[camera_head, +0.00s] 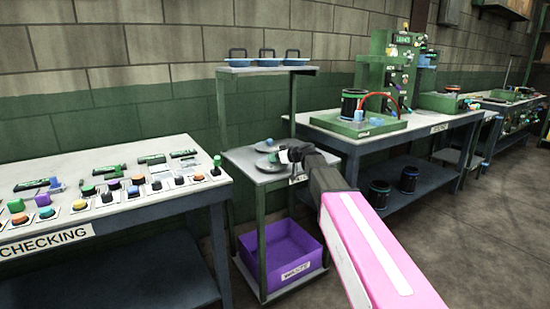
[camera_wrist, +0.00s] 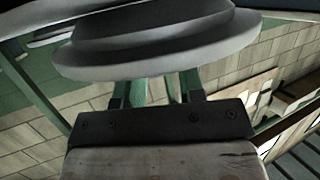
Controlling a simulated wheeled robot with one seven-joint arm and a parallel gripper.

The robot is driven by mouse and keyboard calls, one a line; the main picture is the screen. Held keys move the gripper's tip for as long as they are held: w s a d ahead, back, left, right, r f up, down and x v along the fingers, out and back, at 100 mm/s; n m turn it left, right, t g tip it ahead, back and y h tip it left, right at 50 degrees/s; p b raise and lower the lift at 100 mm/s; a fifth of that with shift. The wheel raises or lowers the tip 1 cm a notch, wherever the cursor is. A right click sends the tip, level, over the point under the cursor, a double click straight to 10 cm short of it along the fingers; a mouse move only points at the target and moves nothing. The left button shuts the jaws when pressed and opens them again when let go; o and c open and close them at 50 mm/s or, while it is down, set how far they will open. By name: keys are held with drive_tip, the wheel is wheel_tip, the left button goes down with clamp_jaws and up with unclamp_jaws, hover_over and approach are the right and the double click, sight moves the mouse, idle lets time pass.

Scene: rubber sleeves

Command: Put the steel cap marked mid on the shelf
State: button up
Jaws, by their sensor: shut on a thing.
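My gripper (camera_head: 287,155) is over the middle board of the green rack. In the wrist view its fingers (camera_wrist: 162,90) reach up to a round grey steel cap (camera_wrist: 155,50) with a stepped rim, and they are shut on it. The exact grip point is hidden behind the rim. In the head view a grey cap (camera_head: 265,146) and a flat grey disc (camera_head: 267,165) show beside the gripper on the board; I cannot tell which one is held. No "mid" marking is readable. The rack's top shelf (camera_head: 235,70) carries three blue pieces with dark handles (camera_head: 270,60).
A purple waste bin (camera_head: 285,255) stands on the rack's bottom board. The checking table (camera_head: 150,210) with many coloured pieces is at left. A bench (camera_head: 440,130) with a green machine (camera_head: 395,65) is at right. Rack posts stand near my gripper.

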drive_tip(key=o, duration=1.1)
drive_tip(key=shift+f, duration=0.1)
drive_tip(key=v, duration=1.2)
drive_tip(key=s+d+f+m+g+h, duration=0.25)
drive_tip(key=s+f, duration=0.35)
drive_tip(key=f, duration=0.3)
drive_tip(key=s+d+f+m+g+h, duration=0.1)
drive_tip(key=s+d+f+m+h, duration=0.15)
drive_tip(key=s+f, duration=0.55)
drive_tip(key=s+d+f+m+g+h, duration=0.1)
drive_tip(key=s+d+f+m+h, duration=0.1)
drive_tip(key=s+d+f, duration=0.1)
drive_tip(key=s+d+f+m+g+h, duration=0.2)
drive_tip(key=s+f, duration=0.4)
drive_tip(key=f, duration=0.1)
drive_tip(key=s+d+f+m+g+h, duration=0.1)
drive_tip(key=s+d+f+m+h, duration=0.1)
drive_tip(key=s+f, duration=0.3)
drive_tip(key=shift+d+f+g+h, duration=0.15)
drive_tip(key=shift+d+g+h, duration=0.1)
drive_tip(key=shift+d+h, duration=0.5)
drive_tip(key=shift+d, duration=0.1)
